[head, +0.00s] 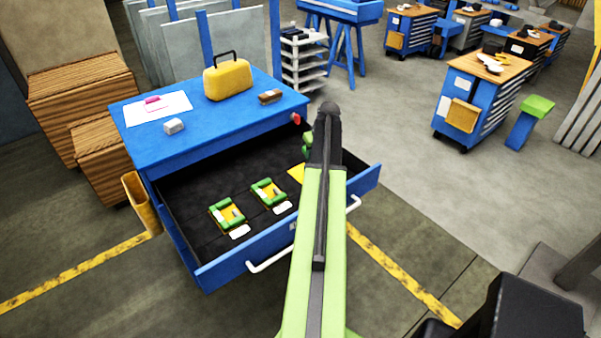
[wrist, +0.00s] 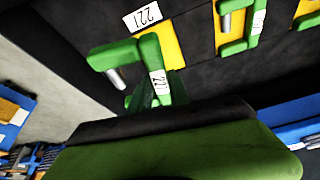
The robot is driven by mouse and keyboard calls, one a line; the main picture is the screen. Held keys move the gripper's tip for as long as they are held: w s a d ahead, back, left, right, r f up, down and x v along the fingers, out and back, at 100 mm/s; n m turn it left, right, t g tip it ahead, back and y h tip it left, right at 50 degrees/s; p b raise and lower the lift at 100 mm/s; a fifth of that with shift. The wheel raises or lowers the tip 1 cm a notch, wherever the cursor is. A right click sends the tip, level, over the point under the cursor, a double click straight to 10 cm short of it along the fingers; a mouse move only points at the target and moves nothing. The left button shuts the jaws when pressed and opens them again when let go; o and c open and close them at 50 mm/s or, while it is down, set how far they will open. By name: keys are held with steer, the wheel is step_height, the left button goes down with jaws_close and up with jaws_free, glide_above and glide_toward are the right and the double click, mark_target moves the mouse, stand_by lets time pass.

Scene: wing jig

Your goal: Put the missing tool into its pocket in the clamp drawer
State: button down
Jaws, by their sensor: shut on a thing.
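A green C-clamp (wrist: 140,52) with a silver screw and a white "221" label is in my gripper (wrist: 160,96), which is shut on it. In the wrist view the clamp overlaps a yellow pocket (wrist: 168,38) beside a matching "221" label (wrist: 142,16). I cannot tell whether the clamp touches the foam. The open drawer (head: 185,195) has black foam with two green clamps (head: 227,214) (head: 269,193) in yellow pockets. The third yellow pocket (head: 297,173) is partly behind my arm. My arm hides most of the gripper in the head view; a bit of green (head: 307,146) shows beside it.
The blue cabinet top (head: 190,135) carries a yellow case (head: 228,80), a brown block (head: 270,97), a grey block (head: 174,126) and a paper sheet (head: 158,107). Wooden crates (head: 80,95) stand at left. Open floor (head: 400,185) lies right of the drawer.

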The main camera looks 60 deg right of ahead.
steer(key=w+f+b, duration=0.1)
steer(key=f+b, duration=0.2)
steer(key=w+f+n+b, duration=0.1)
steer(key=w+f+b, duration=0.1)
steer(key=f, duration=0.2)
steer(key=w+a+f+n+b, duration=0.1)
steer(key=w+f+b, duration=0.1)
steer(key=f+b, duration=0.1)
steer(key=shift+a+f+t+y+b, duration=0.1)
steer(key=shift+f+t+y+b, duration=0.05)
steer(key=shift+t+y+b, duration=0.2)
steer(key=shift+f+b, duration=0.5)
stand_by(1.3)
steer(key=c, duration=1.1)
jaws_free()
steer(key=shift+c, duration=0.2)
steer(key=shift+r, duration=0.1)
